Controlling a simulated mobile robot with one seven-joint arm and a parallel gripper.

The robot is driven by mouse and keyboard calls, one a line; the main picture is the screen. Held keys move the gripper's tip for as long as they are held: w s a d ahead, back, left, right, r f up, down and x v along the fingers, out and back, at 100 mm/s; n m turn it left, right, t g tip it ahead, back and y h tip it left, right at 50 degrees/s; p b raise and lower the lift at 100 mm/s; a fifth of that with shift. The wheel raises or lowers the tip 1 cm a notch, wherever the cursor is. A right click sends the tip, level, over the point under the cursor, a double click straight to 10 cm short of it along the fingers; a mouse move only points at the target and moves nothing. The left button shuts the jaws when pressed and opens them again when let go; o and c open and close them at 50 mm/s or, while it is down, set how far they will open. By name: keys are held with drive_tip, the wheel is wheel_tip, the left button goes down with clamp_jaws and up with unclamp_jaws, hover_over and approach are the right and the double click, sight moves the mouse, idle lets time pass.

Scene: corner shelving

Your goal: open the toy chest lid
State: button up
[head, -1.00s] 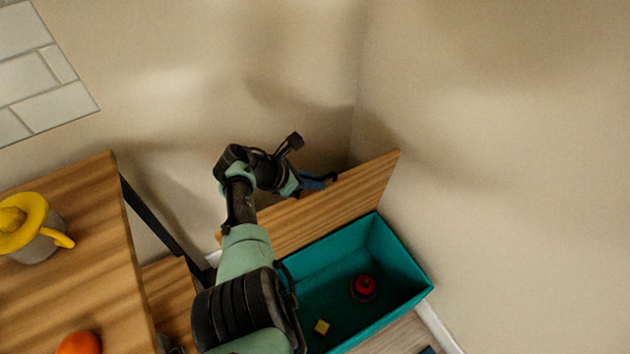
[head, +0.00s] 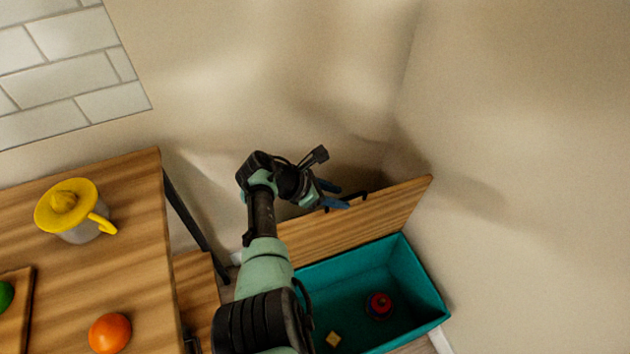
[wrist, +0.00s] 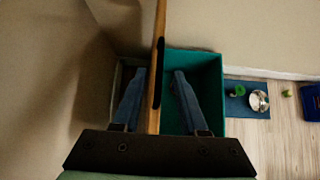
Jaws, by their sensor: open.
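The toy chest (head: 425,275) is a teal box in the corner, its inside in plain sight. Its wooden lid (head: 390,207) stands raised along the back side of the box. My gripper (head: 338,194) is at the lid's upper edge, with its blue fingers parted. In the wrist view my gripper (wrist: 160,72) is open, one finger on each side of the lid (wrist: 153,122), which appears edge-on. A dark handle (wrist: 158,75) lies on the lid between the fingers. There is a visible gap to the right finger; contact at the left finger cannot be told.
A red and blue toy (head: 379,305) and a yellow block (head: 333,339) lie in the chest. A wooden table at left holds a yellow-topped juicer (head: 72,208) and an orange (head: 110,333). Walls stand close behind and right. The wrist view shows a blue mat (wrist: 246,104) with small items on the floor.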

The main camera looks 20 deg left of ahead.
drive_tip(key=p+v, duration=0.3)
drive_tip(key=v, duration=0.6)
drive_tip(key=shift+s+a+r, duration=0.1)
